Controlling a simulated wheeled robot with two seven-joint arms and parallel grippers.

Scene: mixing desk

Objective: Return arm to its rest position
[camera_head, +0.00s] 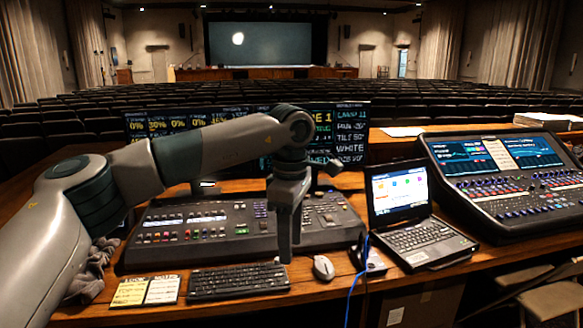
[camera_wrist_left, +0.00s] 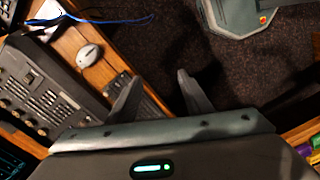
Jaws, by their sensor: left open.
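My left arm comes in from the left in the head view and bends down over the desk. My left gripper (camera_head: 287,238) hangs fingers down in front of the lighting console, above the desk's front part. In the left wrist view its two fingers (camera_wrist_left: 158,92) are apart with nothing between them, over the desk edge and the dark floor. My right gripper is not in view.
A lighting console (camera_head: 210,228), a keyboard (camera_head: 238,281), a mouse (camera_head: 323,267) and note cards (camera_head: 147,290) lie around the gripper. A laptop (camera_head: 415,220) and a larger mixing console (camera_head: 510,180) stand to the right. A blue cable (camera_head: 356,278) hangs over the front edge.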

